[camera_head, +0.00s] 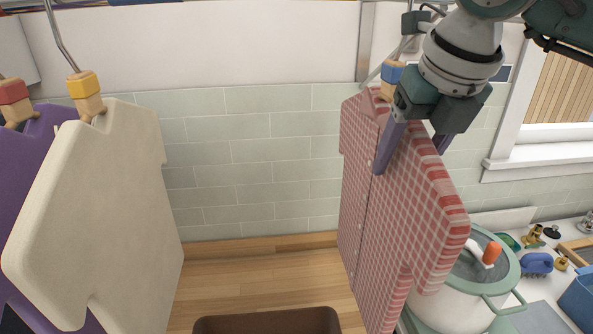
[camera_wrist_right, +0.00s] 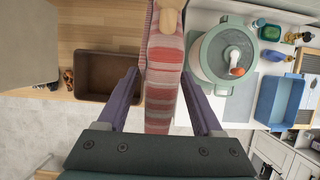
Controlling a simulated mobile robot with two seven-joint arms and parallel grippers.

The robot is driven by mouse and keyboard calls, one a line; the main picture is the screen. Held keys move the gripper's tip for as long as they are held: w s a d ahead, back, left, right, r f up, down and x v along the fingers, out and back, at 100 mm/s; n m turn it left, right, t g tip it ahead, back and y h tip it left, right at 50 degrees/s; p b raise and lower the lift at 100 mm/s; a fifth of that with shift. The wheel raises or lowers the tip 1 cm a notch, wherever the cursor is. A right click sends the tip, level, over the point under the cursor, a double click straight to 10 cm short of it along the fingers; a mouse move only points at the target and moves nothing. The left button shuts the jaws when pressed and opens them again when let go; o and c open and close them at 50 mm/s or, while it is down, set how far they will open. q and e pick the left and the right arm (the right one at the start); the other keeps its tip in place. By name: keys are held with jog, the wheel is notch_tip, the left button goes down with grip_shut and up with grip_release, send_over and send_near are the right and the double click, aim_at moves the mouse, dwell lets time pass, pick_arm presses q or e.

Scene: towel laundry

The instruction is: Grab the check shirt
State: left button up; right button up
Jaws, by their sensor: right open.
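The red and white check shirt (camera_head: 400,200) hangs at the right of the head view from a wooden clip with a blue band (camera_head: 391,75). My right gripper (camera_head: 410,160) is open at the shirt's upper part, with one purple finger in front of the cloth and the other towards its far side. In the right wrist view the shirt (camera_wrist_right: 165,90) runs between the two spread fingers (camera_wrist_right: 165,105), with gaps on both sides. My left gripper is not in view.
A cream garment (camera_head: 90,210) and a purple one (camera_head: 30,170) hang at the left. A brown bin (camera_head: 265,322) stands on the wooden counter below. A white pot with a green rim (camera_head: 440,305) stands behind the shirt's lower right. A blue tray (camera_wrist_right: 280,100) lies farther right.

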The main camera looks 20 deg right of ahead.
jog(key=shift+p+x, duration=0.4)
jog(key=shift+x, duration=1.15)
jog(key=shift+r, duration=0.1)
grip_shut()
jog(key=shift+w, duration=0.1)
